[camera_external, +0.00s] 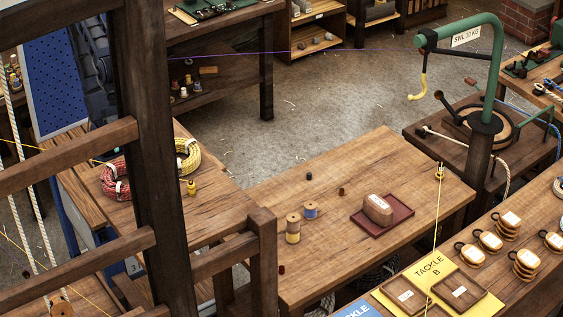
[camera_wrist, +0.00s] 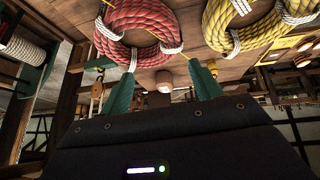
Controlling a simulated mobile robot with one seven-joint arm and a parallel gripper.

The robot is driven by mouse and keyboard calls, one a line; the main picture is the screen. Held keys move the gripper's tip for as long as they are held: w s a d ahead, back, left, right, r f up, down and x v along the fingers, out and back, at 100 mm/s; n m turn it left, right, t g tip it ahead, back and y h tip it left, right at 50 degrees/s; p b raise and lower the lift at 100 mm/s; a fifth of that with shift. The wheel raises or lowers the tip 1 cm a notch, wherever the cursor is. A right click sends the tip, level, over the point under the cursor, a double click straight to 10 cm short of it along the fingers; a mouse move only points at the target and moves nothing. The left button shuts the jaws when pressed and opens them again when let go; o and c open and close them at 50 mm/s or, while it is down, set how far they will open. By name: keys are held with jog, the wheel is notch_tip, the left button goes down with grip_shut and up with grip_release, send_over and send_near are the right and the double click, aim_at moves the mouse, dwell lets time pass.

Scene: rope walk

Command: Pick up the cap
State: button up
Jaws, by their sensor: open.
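No thing is clearly marked as the cap. Small dark brown pieces stand on the wooden bench (camera_external: 345,255) in the external view: one near the back edge (camera_external: 309,176), one (camera_external: 341,192) right of the spools, and one (camera_external: 281,269) at the left edge. They are too small to identify. My gripper (camera_wrist: 163,88) shows in the wrist view with its two green fingers apart and nothing held between them. A pale brown block (camera_wrist: 164,80) appears beyond the gap between the fingers. I cannot make out my gripper in the external view.
A red rope coil (camera_external: 115,180) and a yellow coil (camera_external: 188,156) lie on the left bench. A yellow spool (camera_external: 293,229), a blue spool (camera_external: 310,210) and a labelled block (camera_external: 377,209) on a red tray (camera_external: 401,217) occupy the middle bench. A dark post (camera_external: 150,130) blocks the left.

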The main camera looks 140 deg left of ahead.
jog(key=shift+n+g+y, duration=0.3)
jog(key=shift+g+y, duration=0.3)
jog(key=s+a+f, duration=0.1)
jog(key=s+a, duration=0.1)
jog(key=s, duration=0.1)
jog(key=s+a+f, duration=0.1)
jog(key=s+a, duration=0.1)
jog(key=s, duration=0.2)
jog(key=s+a+f, duration=0.2)
jog(key=s+a, duration=0.1)
jog(key=shift+s+a, duration=0.1)
jog(key=shift+s, duration=0.25)
jog(key=shift+c, duration=0.2)
jog(key=shift+s+a+f, duration=0.2)
jog(key=shift+s, duration=0.1)
jog(key=c, duration=0.4)
